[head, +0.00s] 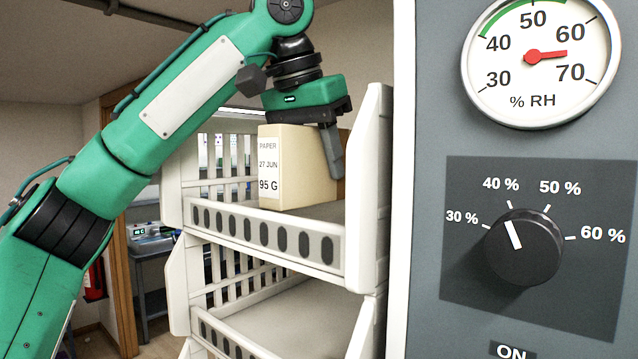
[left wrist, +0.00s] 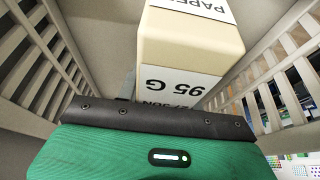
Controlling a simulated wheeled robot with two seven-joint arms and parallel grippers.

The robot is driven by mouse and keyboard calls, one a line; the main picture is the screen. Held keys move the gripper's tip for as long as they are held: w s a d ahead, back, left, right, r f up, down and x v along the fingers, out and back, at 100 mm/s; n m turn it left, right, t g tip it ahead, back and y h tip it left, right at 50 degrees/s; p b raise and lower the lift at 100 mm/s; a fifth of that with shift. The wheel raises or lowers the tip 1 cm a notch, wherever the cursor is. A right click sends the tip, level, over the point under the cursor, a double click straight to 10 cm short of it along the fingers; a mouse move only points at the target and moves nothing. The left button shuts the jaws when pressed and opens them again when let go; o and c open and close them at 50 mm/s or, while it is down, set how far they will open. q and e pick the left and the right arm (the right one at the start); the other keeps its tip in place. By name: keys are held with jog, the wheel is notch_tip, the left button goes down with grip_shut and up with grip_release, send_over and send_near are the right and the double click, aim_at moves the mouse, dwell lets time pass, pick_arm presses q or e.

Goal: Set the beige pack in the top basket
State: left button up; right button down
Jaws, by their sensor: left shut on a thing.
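The beige pack (head: 305,165) is a box with a white label reading PAPER, 27 JUN, 95 G. It stands upright inside the top basket (head: 265,235) of a white slatted rack, and its base looks at or very close to the basket floor. My left gripper (head: 322,150) comes down from above and is shut on the pack, with one dark finger along its right side. The left wrist view also shows the pack (left wrist: 190,45) in front of the gripper, between slatted basket walls. The far finger is mostly hidden. My right gripper is in neither view.
A lower basket (head: 310,315) of the same rack looks empty. A grey panel (head: 430,215) with a humidity dial (head: 540,55) and a black knob (head: 523,247) stands close on the right. The top basket's high right post (head: 370,190) is beside my gripper.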

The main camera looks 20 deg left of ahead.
aim_at(320, 185)
pick_arm(q)
notch_tip(320, 185, down, 2)
jog(key=shift+s+d+f, duration=0.1)
jog(key=shift+s+f, duration=0.05)
jog(key=shift+f, duration=0.6)
jog(key=shift+f, duration=0.1)
jog(key=o, duration=1)
jog(key=shift+o, duration=1.1)
